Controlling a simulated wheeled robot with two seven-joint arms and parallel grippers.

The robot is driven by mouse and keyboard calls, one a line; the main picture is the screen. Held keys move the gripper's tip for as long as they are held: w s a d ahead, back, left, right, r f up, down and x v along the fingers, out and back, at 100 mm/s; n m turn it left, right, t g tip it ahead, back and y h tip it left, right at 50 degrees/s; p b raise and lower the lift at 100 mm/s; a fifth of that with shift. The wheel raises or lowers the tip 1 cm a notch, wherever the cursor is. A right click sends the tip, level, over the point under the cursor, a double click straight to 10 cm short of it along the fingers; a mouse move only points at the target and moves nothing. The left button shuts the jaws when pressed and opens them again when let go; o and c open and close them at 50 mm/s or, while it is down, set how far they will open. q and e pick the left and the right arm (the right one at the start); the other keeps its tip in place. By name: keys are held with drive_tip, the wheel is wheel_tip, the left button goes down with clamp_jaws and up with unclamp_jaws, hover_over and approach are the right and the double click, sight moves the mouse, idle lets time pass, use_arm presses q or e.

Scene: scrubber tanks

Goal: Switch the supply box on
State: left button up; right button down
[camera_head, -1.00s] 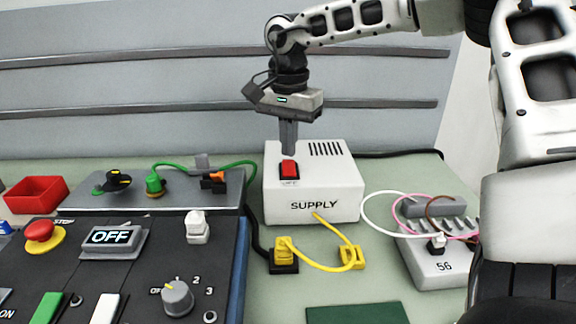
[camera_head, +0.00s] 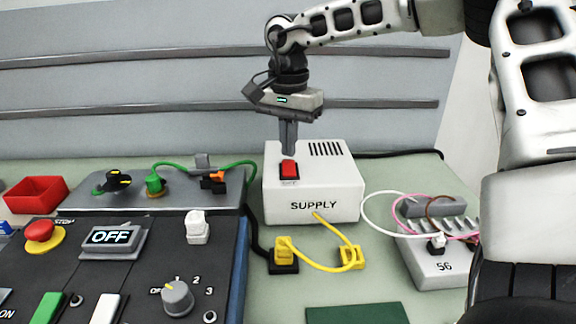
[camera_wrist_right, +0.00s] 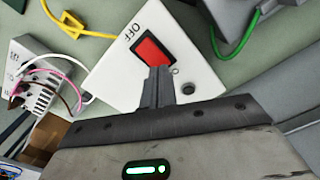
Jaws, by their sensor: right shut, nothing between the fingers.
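The white supply box (camera_head: 313,207), marked SUPPLY, stands on the green bench top. Its red rocker switch (camera_head: 289,170) is on the top face, with a small label at its near edge. In the right wrist view the switch (camera_wrist_right: 152,51) shows with OFF printed beside one end. My right gripper (camera_head: 289,153) is shut and empty, pointing down at the far end of the switch. In the wrist view its fingertips (camera_wrist_right: 160,70) overlap the switch end away from OFF; whether they touch it I cannot tell. My left gripper is not in view.
A dark control panel (camera_head: 140,262) with buttons and a knob fills the left front. A yellow cable (camera_head: 318,264) runs from the supply box's front. A terminal block (camera_head: 437,265) with coloured wires stands at the right. A red tray (camera_head: 37,194) is at far left.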

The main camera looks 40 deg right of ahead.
sight(288, 162)
drive_tip(key=shift+f+b, duration=0.8)
drive_tip(key=shift+f, duration=0.3)
idle(0.6)
drive_tip(key=shift+r, duration=0.15)
drive_tip(key=shift+r+p, duration=2.75)
drive_tip(key=shift+r, duration=0.75)
drive_tip(key=shift+f, duration=0.1)
